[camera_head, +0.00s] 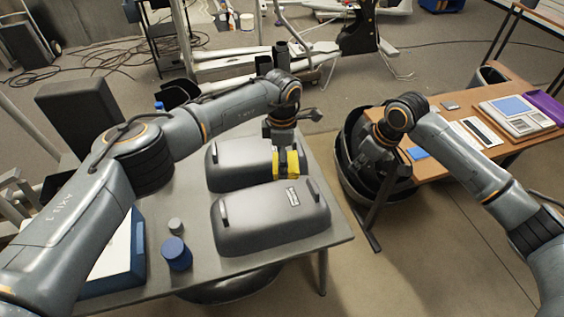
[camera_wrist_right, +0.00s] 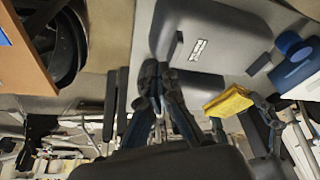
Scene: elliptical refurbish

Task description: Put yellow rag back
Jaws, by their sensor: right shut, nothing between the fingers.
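In the right wrist view the rag (camera_wrist_right: 230,101) also shows at the left gripper. My right gripper (camera_head: 366,178) is to the right of the table, dark against a black bin. In its wrist view its fingers (camera_wrist_right: 157,75) are together and empty, apart from the rag. The rag's underside is hidden in the head view.
The near grey case (camera_head: 265,225) and far grey case (camera_head: 222,175) stand on the table. A blue jar (camera_head: 176,254), a small grey cap (camera_head: 176,226) and a white-and-blue box (camera_head: 112,262) are at left. A wooden desk (camera_head: 450,160) stands right, beside the black bin (camera_head: 347,150).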

